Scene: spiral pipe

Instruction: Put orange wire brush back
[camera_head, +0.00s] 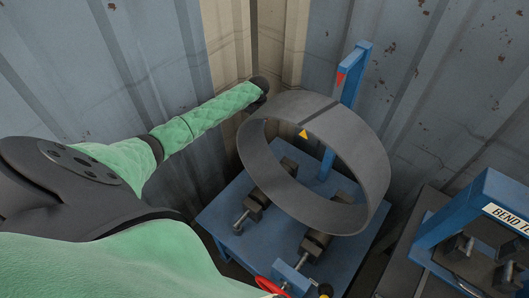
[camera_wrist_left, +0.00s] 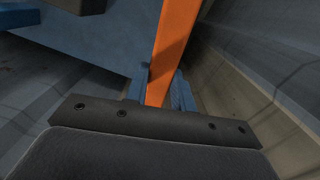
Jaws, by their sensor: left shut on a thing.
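The orange wire brush shows in the left wrist view as a long flat orange bar (camera_wrist_left: 174,50), running from the top edge down to my left gripper (camera_wrist_left: 157,104). My left gripper is shut on it. The bristles are not visible, and the brush cannot be made out in the head view. In the head view my left arm reaches up and right to a dark wrist end beside the corrugated wall, left of the grey pipe ring. The fingers there are hidden. My right gripper is in neither view.
A large grey pipe ring (camera_head: 262,165) with a yellow triangle stands on rollers on a blue bench (camera_head: 225,205), beside a blue post (camera_head: 352,75). A blue bend tester (camera_head: 450,225) stands at right. Corrugated walls (camera_head: 440,85) close in behind; the gap near my left wrist is narrow.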

